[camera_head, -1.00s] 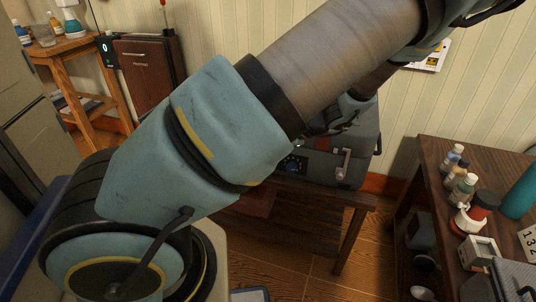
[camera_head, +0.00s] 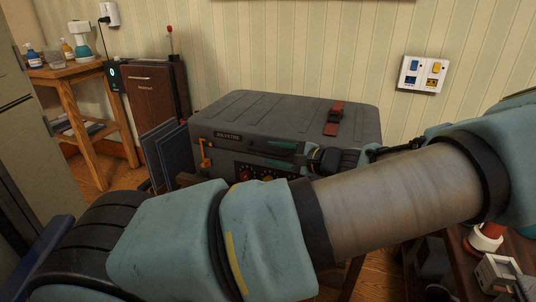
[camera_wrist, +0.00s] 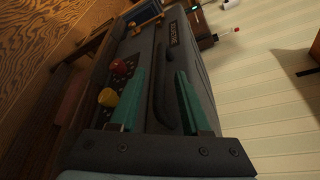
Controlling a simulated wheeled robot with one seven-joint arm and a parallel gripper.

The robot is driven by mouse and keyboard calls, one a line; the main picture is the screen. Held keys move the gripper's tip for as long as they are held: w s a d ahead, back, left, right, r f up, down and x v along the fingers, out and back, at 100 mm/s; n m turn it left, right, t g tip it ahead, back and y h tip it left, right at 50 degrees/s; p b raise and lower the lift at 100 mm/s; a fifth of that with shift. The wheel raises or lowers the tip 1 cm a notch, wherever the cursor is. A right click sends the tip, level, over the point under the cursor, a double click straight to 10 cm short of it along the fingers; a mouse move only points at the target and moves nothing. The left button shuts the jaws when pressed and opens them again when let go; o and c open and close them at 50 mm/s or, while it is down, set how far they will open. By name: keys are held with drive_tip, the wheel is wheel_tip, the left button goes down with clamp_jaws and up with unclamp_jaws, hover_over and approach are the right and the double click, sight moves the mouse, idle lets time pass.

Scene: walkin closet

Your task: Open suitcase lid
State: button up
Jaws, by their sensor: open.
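The grey suitcase (camera_head: 285,112) lies flat with its lid shut, against the striped wall. A name plate, an orange latch (camera_head: 205,154) at the left and red and yellow knobs show on its front. My gripper (camera_head: 292,155) is at the suitcase's front. In the wrist view my gripper (camera_wrist: 160,73) is open, with one green finger on either side of the dark handle (camera_wrist: 162,100). I cannot tell whether the fingers touch it. The red and yellow knobs (camera_wrist: 107,97) lie beside one finger. My arm hides the suitcase's lower right front.
A red strap or clasp (camera_head: 334,118) lies on the lid top. Dark panels (camera_head: 165,155) lean left of the suitcase. A brown cabinet (camera_head: 155,95) and wooden stand (camera_head: 88,110) are further left. A side table with small items is at the right. A socket panel (camera_head: 423,74) is on the wall.

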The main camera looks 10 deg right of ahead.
drive_tip(key=shift+x, duration=1.35)
drive_tip(key=shift+c, duration=0.3)
clamp_jaws()
